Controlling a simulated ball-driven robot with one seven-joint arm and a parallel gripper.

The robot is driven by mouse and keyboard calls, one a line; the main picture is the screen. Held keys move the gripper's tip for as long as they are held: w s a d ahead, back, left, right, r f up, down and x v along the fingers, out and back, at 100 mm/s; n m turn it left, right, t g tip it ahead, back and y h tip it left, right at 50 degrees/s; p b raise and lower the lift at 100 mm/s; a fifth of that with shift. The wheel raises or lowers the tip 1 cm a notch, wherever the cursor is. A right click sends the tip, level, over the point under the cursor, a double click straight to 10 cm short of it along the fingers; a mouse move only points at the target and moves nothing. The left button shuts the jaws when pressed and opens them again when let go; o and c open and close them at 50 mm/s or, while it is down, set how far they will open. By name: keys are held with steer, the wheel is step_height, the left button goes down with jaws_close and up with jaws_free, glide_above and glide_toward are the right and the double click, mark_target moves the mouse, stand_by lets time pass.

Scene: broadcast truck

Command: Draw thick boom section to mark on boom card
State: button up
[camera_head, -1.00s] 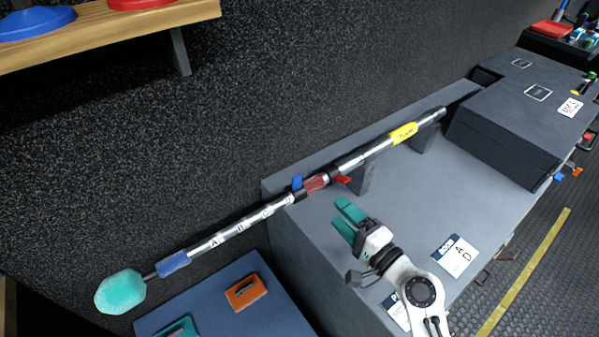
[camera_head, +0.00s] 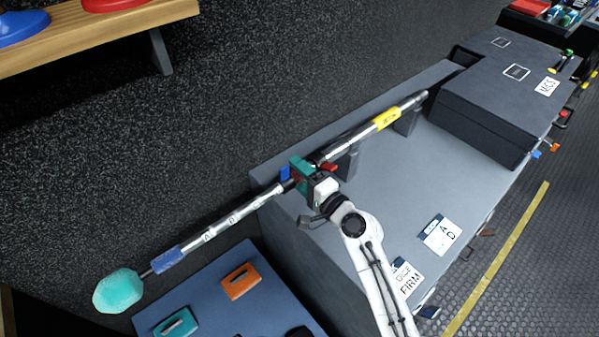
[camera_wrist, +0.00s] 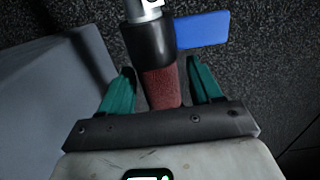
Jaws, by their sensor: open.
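The boom pole rests slanted on grey supports, with a teal foam head (camera_head: 118,291) at its lower left end. Its silver section marked with letters (camera_head: 222,228) runs from a blue sleeve (camera_head: 167,260) to a collar with a blue lever (camera_head: 285,174). Beyond my gripper are a red lever (camera_head: 328,167) and a silver section with a yellow label (camera_head: 386,119). My gripper (camera_head: 304,176) is open at the pole's middle. In the wrist view the red grip (camera_wrist: 162,88) lies between its teal fingers, with gaps both sides. The boom card (camera_head: 441,236) reads "A D".
A second card (camera_head: 405,278) reading "FIRM" lies nearer on the grey bench. A dark raised case (camera_head: 490,105) stands at the right. A blue case (camera_head: 205,300) with orange and teal handles sits below the pole. A wooden shelf (camera_head: 100,30) overhangs the upper left.

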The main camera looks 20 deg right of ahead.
steer(key=shift+c, duration=0.3)
jaws_close()
stand_by(0.4)
